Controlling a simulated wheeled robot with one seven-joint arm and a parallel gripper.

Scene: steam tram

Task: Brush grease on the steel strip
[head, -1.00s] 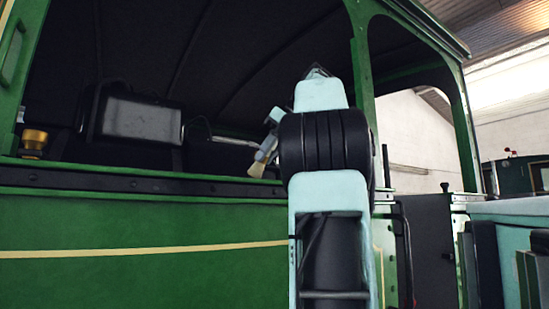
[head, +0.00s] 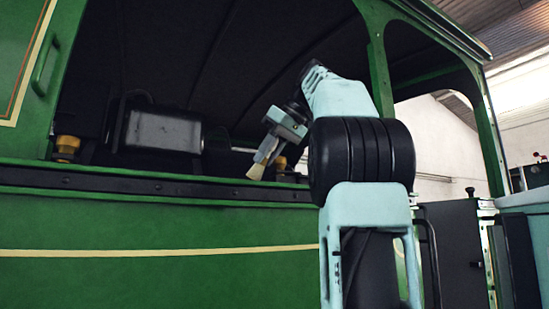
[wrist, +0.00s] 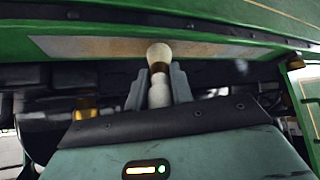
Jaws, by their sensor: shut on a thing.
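My gripper (head: 271,144) is shut on a brush (head: 257,170) with pale bristles. The brush points down and slightly left, low in the cab opening just above the sill. In the wrist view my gripper's fingers (wrist: 160,88) hold the brush, and its rounded pale tip (wrist: 159,52) overlaps the steel strip (wrist: 90,46) near its middle. The strip is a long grey-brown band along the green sill. I cannot tell whether the bristles touch it. I cannot make out the strip in the head view, and no grease is clearly seen.
A dark riveted rail (head: 150,190) runs along the green cab side. Brass fittings stand behind the sill at left (head: 67,147) and behind the brush (head: 280,163). A dark box-shaped fitting (head: 163,130) is inside the cab. A green pillar (head: 379,65) stands right of my arm.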

